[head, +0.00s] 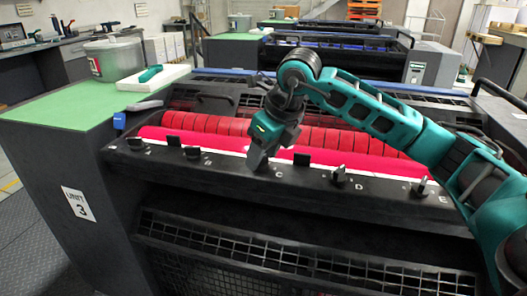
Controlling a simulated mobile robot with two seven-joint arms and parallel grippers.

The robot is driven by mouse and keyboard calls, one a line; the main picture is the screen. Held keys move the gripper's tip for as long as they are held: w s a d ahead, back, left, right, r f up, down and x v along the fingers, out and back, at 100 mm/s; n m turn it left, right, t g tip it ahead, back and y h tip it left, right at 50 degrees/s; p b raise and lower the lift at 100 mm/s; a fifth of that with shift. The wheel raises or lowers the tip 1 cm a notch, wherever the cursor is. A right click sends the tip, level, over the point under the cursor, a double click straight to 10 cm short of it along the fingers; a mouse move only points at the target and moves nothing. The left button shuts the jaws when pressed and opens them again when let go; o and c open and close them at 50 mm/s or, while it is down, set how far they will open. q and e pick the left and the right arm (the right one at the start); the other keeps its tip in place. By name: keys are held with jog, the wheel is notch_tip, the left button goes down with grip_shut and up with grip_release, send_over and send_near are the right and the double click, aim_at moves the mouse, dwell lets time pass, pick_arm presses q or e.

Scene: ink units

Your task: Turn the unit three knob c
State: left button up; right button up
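The unit three ink unit, marked by a "UNIT 3" sign (79,204), has a black front rail (230,176) with knobs beside letters A to E. The letter C (279,176) shows on the rail. Knob C itself is hidden behind my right gripper (257,160), which points down at the rail just left of that letter. I cannot tell whether its fingers are open, shut or touching the knob. Knob B (192,153) stands to its left and knob D (340,173) to its right. My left gripper is out of view.
Red rollers (215,125) lie behind the rail. Dark tabs (301,159) stand near the knobs. More ink units stand behind.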

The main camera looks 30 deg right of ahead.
jog(key=c, duration=0.8)
jog(key=shift+o, duration=0.2)
